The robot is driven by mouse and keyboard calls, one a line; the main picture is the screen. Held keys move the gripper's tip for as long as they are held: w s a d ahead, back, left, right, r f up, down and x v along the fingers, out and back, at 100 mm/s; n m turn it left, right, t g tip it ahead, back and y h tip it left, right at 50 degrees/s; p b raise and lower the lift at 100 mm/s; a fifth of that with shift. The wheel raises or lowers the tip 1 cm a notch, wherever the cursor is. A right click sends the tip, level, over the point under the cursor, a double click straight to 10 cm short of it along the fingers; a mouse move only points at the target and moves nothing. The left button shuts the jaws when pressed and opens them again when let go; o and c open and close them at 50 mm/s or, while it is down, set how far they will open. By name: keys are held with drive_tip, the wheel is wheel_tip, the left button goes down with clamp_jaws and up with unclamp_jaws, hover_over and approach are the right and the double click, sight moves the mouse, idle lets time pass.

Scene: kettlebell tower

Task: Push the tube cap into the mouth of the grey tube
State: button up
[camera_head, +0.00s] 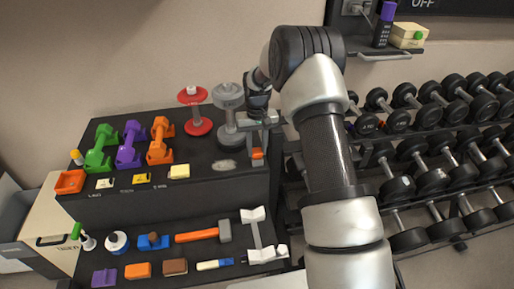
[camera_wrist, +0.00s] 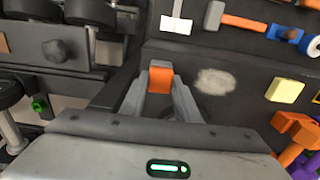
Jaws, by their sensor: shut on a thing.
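My gripper (camera_head: 257,154) is at the right end of the black upper shelf, pointing down toward its top. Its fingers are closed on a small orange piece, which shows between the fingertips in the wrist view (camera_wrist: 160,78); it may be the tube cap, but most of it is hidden. I cannot single out the grey tube with certainty. A grey stand with round discs (camera_head: 229,98) is upright just left of my gripper, and a pale grey bar with wide ends (camera_head: 255,232) lies on the lower shelf.
Green (camera_head: 101,150), purple (camera_head: 131,146) and orange (camera_head: 160,142) dumbbells stand on the upper shelf, with a red stand (camera_head: 197,125) beside them. A yellow block (camera_head: 179,172) lies near the front edge. A hammer (camera_head: 203,234) lies below. A dumbbell rack (camera_head: 430,180) is at right.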

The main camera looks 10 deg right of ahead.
sight(257, 151)
drive_tip(key=shift+f, duration=0.2)
drive_tip(key=o, duration=1.2)
drive_tip(key=shift+o, duration=0.2)
drive_tip(key=shift+r+p, duration=1.25)
drive_tip(key=shift+r, duration=1.2)
drive_tip(key=shift+r, duration=0.1)
